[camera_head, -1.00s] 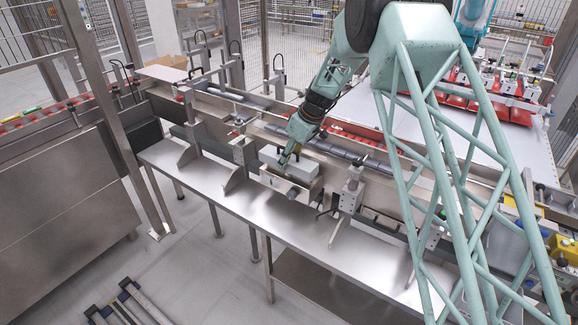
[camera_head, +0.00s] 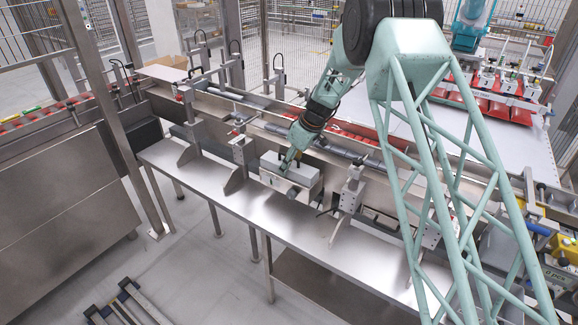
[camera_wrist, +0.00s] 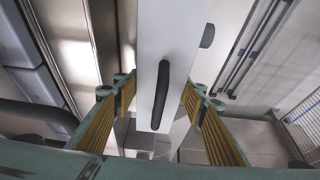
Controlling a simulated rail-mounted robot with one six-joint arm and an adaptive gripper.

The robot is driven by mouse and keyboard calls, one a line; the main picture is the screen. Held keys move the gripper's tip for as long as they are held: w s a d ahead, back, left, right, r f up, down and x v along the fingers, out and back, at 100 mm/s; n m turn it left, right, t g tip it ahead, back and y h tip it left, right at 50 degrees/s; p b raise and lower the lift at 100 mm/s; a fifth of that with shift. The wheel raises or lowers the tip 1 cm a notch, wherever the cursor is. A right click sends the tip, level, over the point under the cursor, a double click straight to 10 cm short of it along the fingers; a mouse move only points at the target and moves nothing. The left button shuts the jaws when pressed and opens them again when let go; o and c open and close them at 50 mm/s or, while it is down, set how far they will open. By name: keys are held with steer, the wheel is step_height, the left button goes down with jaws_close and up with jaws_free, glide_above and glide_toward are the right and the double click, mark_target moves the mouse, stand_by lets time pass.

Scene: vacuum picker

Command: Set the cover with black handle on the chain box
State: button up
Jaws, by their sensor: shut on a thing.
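The light grey cover (camera_head: 302,170) is at the chain box, in the middle of the head view. Its black handle (camera_wrist: 161,95) runs lengthwise along the cover (camera_wrist: 172,30) in the wrist view. My gripper (camera_head: 285,168) is at the cover and shut on it, with its yellow-padded fingers (camera_wrist: 155,112) on either side of it in the wrist view. The chain box (camera_head: 283,188) is a metal box on the machine's front side, directly under the cover. The cover looks low on the box, but I cannot tell whether its whole rim touches.
A bare steel shelf (camera_head: 200,195) runs in front of the box. An upright bracket (camera_head: 240,152) stands left of it and a clamp post (camera_head: 350,192) right of it. Grey rollers (camera_head: 345,152) lie behind.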

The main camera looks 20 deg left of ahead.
steer(key=o, duration=0.7)
steer(key=shift+o, duration=0.2)
steer(key=shift+r+p, duration=0.2)
steer(key=shift+p, duration=0.1)
steer(key=shift+v, duration=5.95)
steer(key=shift+d, duration=0.1)
